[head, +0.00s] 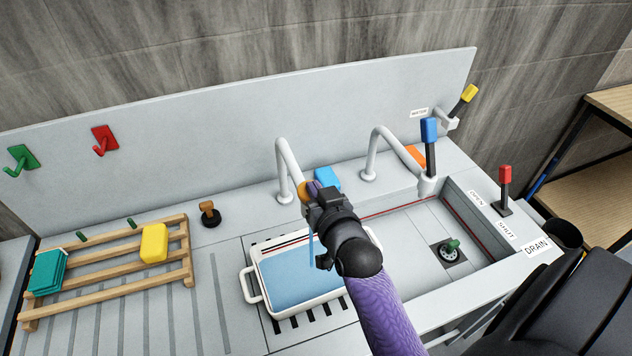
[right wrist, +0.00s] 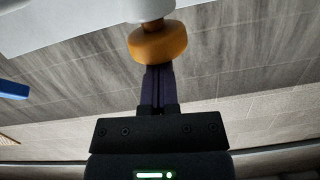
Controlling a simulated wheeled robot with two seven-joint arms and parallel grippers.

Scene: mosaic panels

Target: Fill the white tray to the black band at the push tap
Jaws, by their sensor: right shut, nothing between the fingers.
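The white tray (head: 257,309) stands on the slatted drain area at the basin's left, under the left spout. Blue water (head: 290,287) covers its floor. Dark and red lines (head: 284,249) show on its far inner wall above the water; my right arm hides its right part. A thin blue stream falls from the push tap (head: 287,165) into the tray. My right gripper (head: 314,190) is shut and empty, its fingertips at the tap's orange knob (head: 302,190). In the right wrist view the fingers (right wrist: 157,75) meet the orange knob (right wrist: 157,43). My left gripper is out of view.
A second spout (head: 376,150), a blue-topped lever (head: 429,135) and a yellow-topped lever (head: 468,94) stand rightward. The basin (head: 405,235) has a drain; a red lever (head: 505,180) is beside it. A wooden rack (head: 105,268) holds a yellow block (head: 154,243) and teal cloths (head: 47,273).

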